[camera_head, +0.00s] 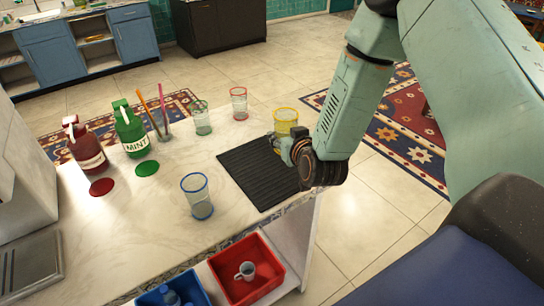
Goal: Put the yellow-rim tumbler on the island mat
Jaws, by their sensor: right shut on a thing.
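The yellow-rim tumbler (286,119) is clear with a yellow rim and looks upright. My right gripper (284,140) is shut on it, and the wrist and fingers hide its lower part. The tumbler shows at the back right part of the black ribbed island mat (250,172). I cannot tell whether its base touches the mat. The mat lies flat on the pale island top near its right edge, and my right wrist covers its right side. My left gripper is not in view.
A blue-rim tumbler (198,197) stands left of the mat. Green-rim (202,118) and red-rim (239,104) tumblers stand behind it. Red (86,148) and green MINT (131,132) bottles stand at the left. A red bin (260,282) holding a mug sits below the front edge.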

